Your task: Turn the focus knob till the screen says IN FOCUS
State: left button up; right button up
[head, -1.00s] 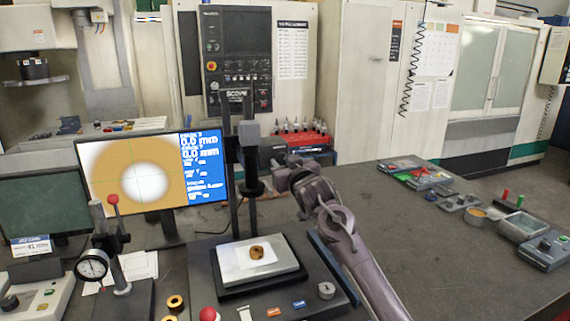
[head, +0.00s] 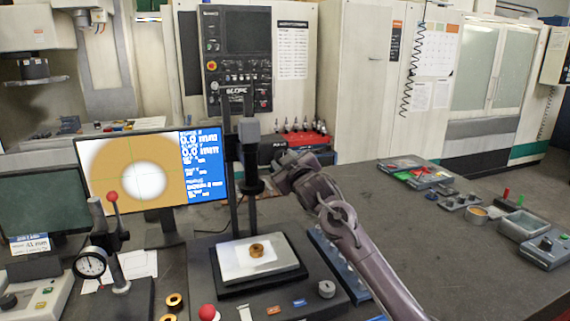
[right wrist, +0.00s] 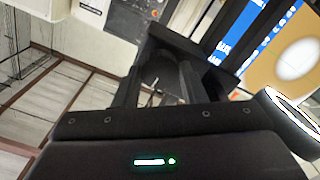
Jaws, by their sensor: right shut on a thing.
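The screen (head: 140,175) stands left of the scope column and shows a blurred white disc in an orange field. Its blue side panel (head: 203,165) carries white text; the lower lines are too small to read. It also shows in the right wrist view (right wrist: 262,72). My right gripper (head: 279,168) is at the right side of the scope's black column (head: 246,185). In the right wrist view its fingers (right wrist: 163,78) are closed around a dark round knob (right wrist: 158,66), which the gripper mostly hides in the head view. My left gripper is out of view.
Under the scope a brass part (head: 257,250) lies on a pale stage plate (head: 240,262). A dial gauge (head: 91,263) and a red-tipped lever (head: 113,198) stand at left. Trays and small parts (head: 415,172) lie on the right bench, with bare top between.

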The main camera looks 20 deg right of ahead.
jog(key=shift+f+n+b, duration=0.1)
jog(key=shift+n+b, duration=1.45)
jog(key=shift+n, duration=3.05)
jog(key=o, duration=1)
